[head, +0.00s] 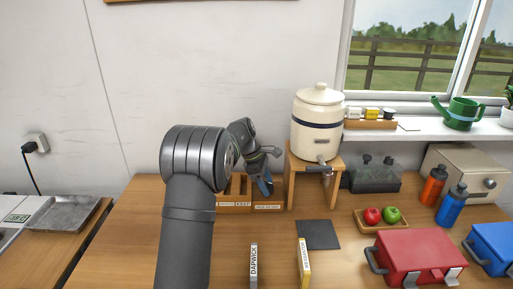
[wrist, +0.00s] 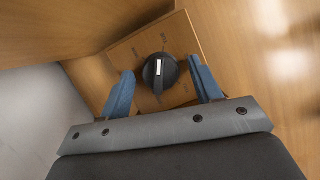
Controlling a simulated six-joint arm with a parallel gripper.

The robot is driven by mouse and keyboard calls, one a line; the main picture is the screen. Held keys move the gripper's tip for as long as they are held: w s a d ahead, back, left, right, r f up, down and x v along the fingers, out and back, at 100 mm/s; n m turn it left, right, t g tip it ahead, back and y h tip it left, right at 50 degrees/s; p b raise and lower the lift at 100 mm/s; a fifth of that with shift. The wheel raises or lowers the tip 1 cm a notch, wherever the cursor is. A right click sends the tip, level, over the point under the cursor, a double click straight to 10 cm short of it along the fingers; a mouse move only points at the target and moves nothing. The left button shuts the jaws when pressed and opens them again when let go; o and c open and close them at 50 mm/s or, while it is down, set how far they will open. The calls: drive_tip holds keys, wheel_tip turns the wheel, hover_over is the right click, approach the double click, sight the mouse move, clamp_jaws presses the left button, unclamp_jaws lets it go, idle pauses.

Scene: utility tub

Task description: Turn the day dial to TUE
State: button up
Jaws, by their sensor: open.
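The day dial is a round black knob (wrist: 164,82) with a white pointer mark, on a wooden plate (wrist: 125,50) in the wrist view. The mark points to the top of that picture. Small day labels stand around the knob, too small to read surely. My gripper (wrist: 161,71) is open, with one blue finger on each side of the knob. Gaps show between the fingers and the knob. In the head view my gripper (head: 265,185) is at the wooden organiser (head: 235,206) left of the crock stand; I cannot make out the dial there.
A cream crock (head: 318,135) with a tap stands on a wooden stand (head: 298,177) just right of my gripper. Two upright books (head: 254,265) (head: 303,264) and a dark mat (head: 318,235) are in front. A red box (head: 415,250) is at right. The table's left front is clear.

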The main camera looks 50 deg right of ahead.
drive_tip(key=n+t, duration=0.1)
drive_tip(key=n, duration=0.2)
drive_tip(key=n+h, duration=0.1)
drive_tip(key=n, duration=0.2)
drive_tip(key=shift+s+a+t+h, duration=0.15)
drive_tip(key=shift+t+h, duration=0.15)
drive_tip(key=shift+t, duration=0.1)
drive_tip(key=shift+a+r+n, duration=0.1)
drive_tip(key=shift+r+n, duration=0.25)
drive_tip(key=shift+n, duration=0.15)
drive_tip(key=v, duration=1.7)
drive_tip(key=s+r+m+t, duration=0.1)
drive_tip(key=s+m+t, duration=0.15)
drive_tip(key=m, duration=0.85)
drive_tip(key=s+r+m+t, duration=0.1)
drive_tip(key=s+m, duration=0.2)
drive_tip(key=m, duration=0.8)
wheel_tip(320, 180, down, 10)
drive_tip(key=w+d+m, duration=0.1)
drive_tip(key=d, duration=0.2)
drive_tip(key=w+v, duration=0.1)
drive_tip(key=v, duration=0.9)
drive_tip(key=shift+s+r, duration=0.15)
drive_tip(key=shift+s, duration=0.05)
drive_tip(key=shift+a, duration=0.15)
